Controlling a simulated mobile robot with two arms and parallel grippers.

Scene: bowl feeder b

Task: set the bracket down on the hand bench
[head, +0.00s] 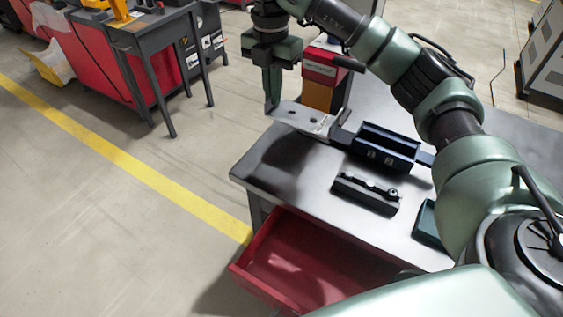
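The bracket (301,117) is a light grey metal plate with holes and a bent-up end, in the upper middle of the head view. My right gripper (271,103) points down at the bracket's left end and appears shut on it; only one finger shows clearly. The bracket looks held level above the far left part of the hand bench (310,191), with a dark shadow on the top below it. The exact gap is hard to tell. My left gripper is not in view.
A dark blue open tray (386,146) and a black block with a knob (366,193) lie on the bench beside the bracket. A teal bin (428,223) is partly hidden by my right arm. A red drawer (305,262) hangs open below. The bench's left corner is clear.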

